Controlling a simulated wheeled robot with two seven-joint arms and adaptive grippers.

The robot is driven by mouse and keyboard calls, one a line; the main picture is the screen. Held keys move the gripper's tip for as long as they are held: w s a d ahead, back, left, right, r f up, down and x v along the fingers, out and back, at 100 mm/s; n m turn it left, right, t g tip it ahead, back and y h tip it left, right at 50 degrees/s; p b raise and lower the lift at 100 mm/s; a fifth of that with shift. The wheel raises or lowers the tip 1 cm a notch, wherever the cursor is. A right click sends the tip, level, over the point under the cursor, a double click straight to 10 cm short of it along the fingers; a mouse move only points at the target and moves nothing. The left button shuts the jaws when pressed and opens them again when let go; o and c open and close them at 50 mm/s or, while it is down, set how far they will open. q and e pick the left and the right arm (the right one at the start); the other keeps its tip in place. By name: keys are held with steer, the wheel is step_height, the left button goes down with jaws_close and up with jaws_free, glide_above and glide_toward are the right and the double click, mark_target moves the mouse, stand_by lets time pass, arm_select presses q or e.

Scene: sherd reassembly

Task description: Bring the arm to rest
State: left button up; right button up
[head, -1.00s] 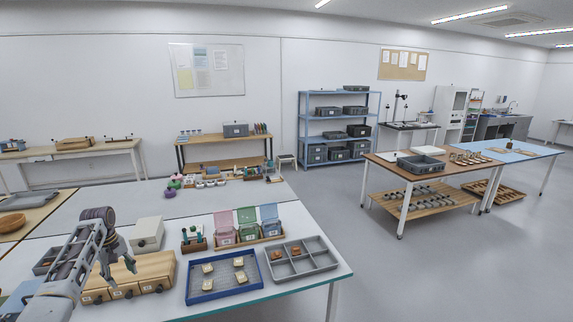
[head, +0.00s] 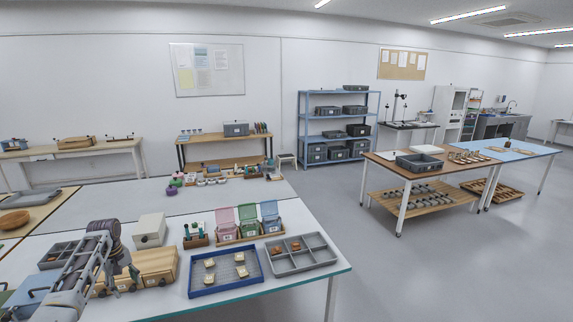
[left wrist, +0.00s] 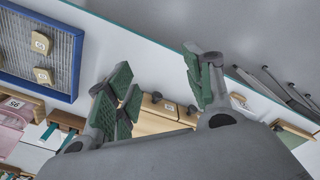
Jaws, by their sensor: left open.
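My left arm comes in from the lower left of the head view. Its gripper (head: 117,280) hangs at the front left of the white table (head: 300,292), in front of or over the wooden drawer box (head: 157,264); the height gap cannot be told. In the left wrist view the gripper (left wrist: 163,85) has its green-padded fingers spread wide, with nothing between them. Part of the drawer box (left wrist: 150,124) shows behind the fingers. My right gripper is in neither view.
A blue-rimmed tray (head: 224,288) with several sherds lies right of the drawer box. A grey compartment tray (head: 312,263) is further right. A white box (head: 150,230), coloured bins (head: 247,222) and another grey tray (head: 48,260) stand nearby. The table's front right is clear.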

arm_select(q)
steer(key=s+d+f+m+y+b, duration=0.1)
steer(key=s+d+f+m+b, duration=0.15)
steer(key=s+f, duration=0.75)
steer(key=s+d+f+m+b, duration=0.1)
steer(key=s+d+f+m, duration=0.2)
steer(key=f, duration=1.6)
steer(key=s+d+f+m+y+b, duration=0.1)
steer(key=s+d+f, duration=0.4)
steer(key=f, duration=0.9)
steer(key=s+d+f+m+b, duration=0.1)
steer(key=s+d+f, duration=0.4)
steer(key=s, duration=0.8)
steer(key=s+d+f+m+h+b, duration=0.1)
steer(key=s+d+f+m, duration=0.3)
steer(key=s+f, duration=0.5)
steer(key=s+d+f+m+t+b, duration=0.1)
steer(key=s+d+f+m+b, duration=0.2)
steer(key=s, duration=1.5)
steer(key=d+f, duration=0.4)
steer(key=f, duration=0.1)
steer(key=shift+d+h, duration=0.4)
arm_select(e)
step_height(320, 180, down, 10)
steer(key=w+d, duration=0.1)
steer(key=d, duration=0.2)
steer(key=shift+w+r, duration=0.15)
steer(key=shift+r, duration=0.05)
arm_select(q)
steer(key=shift+f, duration=0.1)
